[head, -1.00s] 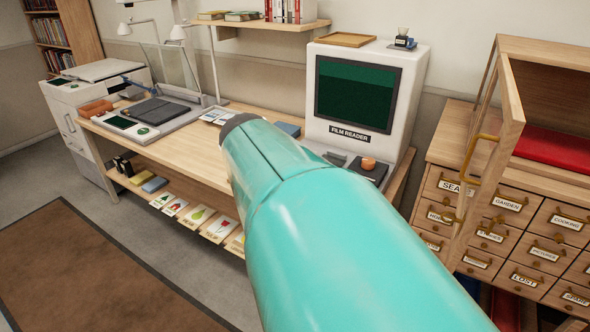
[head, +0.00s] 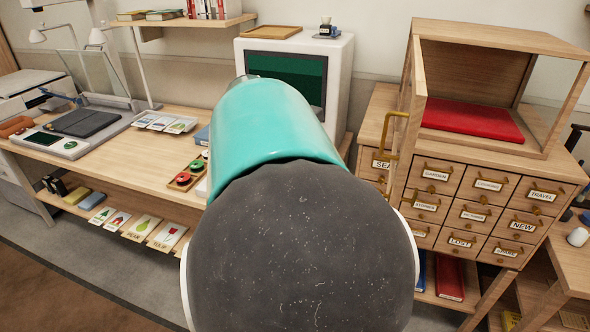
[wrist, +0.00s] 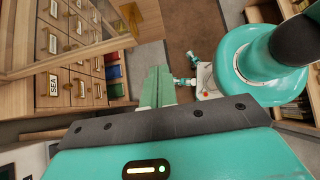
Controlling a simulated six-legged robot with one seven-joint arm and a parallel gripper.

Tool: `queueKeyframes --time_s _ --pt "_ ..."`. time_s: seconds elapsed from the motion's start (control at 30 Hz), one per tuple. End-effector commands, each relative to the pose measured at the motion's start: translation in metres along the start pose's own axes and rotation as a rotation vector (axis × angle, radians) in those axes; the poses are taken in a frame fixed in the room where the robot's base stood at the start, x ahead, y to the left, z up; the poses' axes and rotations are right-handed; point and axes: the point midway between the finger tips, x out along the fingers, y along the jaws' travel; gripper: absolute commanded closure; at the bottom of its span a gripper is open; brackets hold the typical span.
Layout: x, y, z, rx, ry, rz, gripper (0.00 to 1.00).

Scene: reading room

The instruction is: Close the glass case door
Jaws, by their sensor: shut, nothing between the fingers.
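The glass case (head: 482,36) is a wooden box with a red cushion (head: 470,119), on top of a labelled drawer cabinet at the right of the head view. Its wood-framed glass door (head: 409,150) stands open at the case's left side, swung out toward me, with a brass handle (head: 389,135). In the wrist view the door frame (wrist: 72,58) crosses the upper left, and the handle (wrist: 130,17) is at the top. My gripper (wrist: 158,76) shows green fingers, shut and empty, apart from the handle. My arm hides the gripper in the head view.
The drawer cabinet (head: 470,214) stands under the case. A film reader (head: 340,70) and a long desk (head: 130,150) are to the left. A side table (head: 575,255) is at the far right. Open floor (head: 60,235) lies in front of the desk.

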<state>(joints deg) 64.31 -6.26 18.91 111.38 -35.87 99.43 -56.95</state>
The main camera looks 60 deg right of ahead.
Motion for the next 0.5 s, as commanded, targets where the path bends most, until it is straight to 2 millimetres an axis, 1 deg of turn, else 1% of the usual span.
queueKeyframes --time_s 0.03,0.37,0.4,0.5 --pt "0.01 0.0 0.0 0.002 -0.001 -0.002 1.0" --pt "0.076 -0.001 0.0 0.002 0.0 -0.004 1.0" --pt "0.08 -0.001 0.007 0.005 0.001 -0.002 1.0" --pt "0.09 -0.001 0.018 0.005 0.001 -0.002 1.0"
